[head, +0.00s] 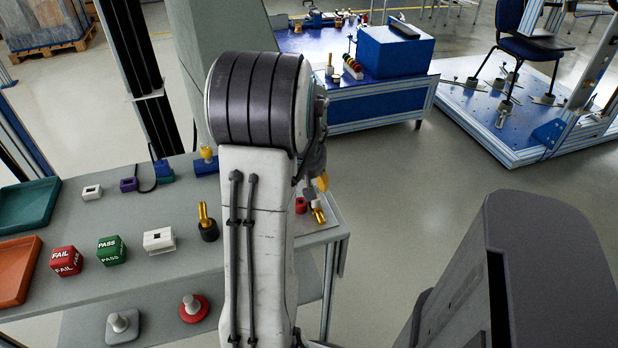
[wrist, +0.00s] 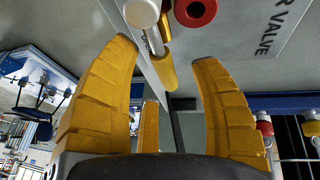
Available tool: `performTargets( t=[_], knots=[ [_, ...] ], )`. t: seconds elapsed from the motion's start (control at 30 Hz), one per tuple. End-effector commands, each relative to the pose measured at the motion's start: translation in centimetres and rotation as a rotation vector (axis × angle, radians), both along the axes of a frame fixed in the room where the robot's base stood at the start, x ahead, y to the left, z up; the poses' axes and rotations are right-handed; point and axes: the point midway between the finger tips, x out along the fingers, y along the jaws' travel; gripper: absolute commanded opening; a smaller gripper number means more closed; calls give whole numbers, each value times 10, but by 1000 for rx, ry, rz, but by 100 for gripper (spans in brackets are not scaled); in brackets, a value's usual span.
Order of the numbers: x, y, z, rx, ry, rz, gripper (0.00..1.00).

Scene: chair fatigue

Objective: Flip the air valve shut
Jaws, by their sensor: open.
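The air valve (wrist: 143,13) shows at the top of the wrist view as a pale round body. A thin lever with a yellow grip (wrist: 165,72) extends from it, and a red ring-shaped part (wrist: 195,10) is beside it. My gripper (wrist: 163,54) is open, with yellow fingers left and right. The lever's yellow grip appears in the gap between the fingertips, with no clear contact. In the head view, the red part (head: 301,205) and yellow grip (head: 319,215) sit at the bench's right end. My arm hides most of the gripper there; a yellow finger (head: 323,182) shows just above.
The grey bench (head: 150,290) holds FAIL (head: 65,261) and PASS (head: 111,250) cubes, a white block (head: 159,240) and a black holder with a yellow piece (head: 208,228). Green (head: 40,205) and orange (head: 17,272) trays are at left. Open floor lies right of the bench.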

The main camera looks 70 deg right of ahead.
Motion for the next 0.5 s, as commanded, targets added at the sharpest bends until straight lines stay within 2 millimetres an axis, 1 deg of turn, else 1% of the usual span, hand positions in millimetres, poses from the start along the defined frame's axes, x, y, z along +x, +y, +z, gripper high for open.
performTargets(
  t=[0.13, 0.4, 0.43, 0.5],
  knots=[
    [1, -2, -5, 0, 0, 0, 58],
    [1, -2, -5, -1, -1, 0, 58],
    [1, -2, -5, -1, -1, 0, 59],
    [1, -2, -5, 0, 0, 0, 53]
  ],
)
